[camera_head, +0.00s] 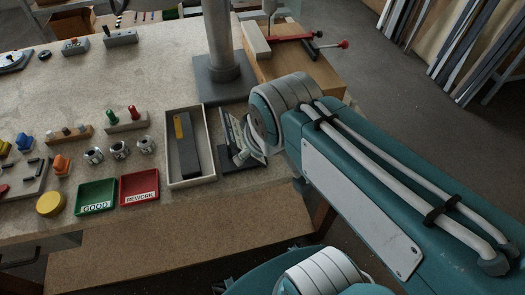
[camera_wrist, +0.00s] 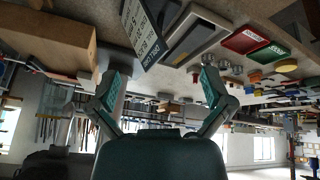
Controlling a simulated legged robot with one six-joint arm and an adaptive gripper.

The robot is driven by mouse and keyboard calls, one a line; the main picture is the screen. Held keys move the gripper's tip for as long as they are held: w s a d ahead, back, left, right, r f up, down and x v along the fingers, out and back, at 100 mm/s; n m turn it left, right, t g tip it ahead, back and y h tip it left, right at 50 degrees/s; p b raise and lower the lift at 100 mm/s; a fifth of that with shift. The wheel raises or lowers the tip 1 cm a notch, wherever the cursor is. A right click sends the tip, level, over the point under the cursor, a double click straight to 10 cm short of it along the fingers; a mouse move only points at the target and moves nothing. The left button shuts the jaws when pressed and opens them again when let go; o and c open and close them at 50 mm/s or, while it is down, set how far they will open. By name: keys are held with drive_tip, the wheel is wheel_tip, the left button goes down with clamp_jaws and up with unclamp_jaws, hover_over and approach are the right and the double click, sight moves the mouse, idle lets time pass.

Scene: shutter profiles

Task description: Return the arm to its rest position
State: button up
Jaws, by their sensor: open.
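My arm (camera_head: 360,180) reaches in from the right in the head view, with its elbow joint by the front edge of the bench. My gripper (camera_wrist: 160,88) shows in the wrist view with its two green-padded fingers spread wide apart and nothing between them. The wrist view is upside down, with the bench along its top. In the head view the gripper is not clearly seen; the arm hides that area. A dark card with white print (camera_wrist: 146,32) is near the fingers in the wrist view, apart from them.
The bench (camera_head: 130,75) holds a tray (camera_head: 172,150) with a dark bar, a green GOOD bin (camera_head: 96,196), a red REWORK bin (camera_head: 139,187), and small metal parts. A grey post (camera_head: 219,45) and a wooden block (camera_head: 300,70) stand behind the arm. Profiles (camera_head: 470,40) lean at the far right.

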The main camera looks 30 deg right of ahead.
drive_tip(key=s+m, duration=0.2)
drive_tip(key=m, duration=0.1)
drive_tip(key=shift+d+f, duration=0.1)
idle(1.2)
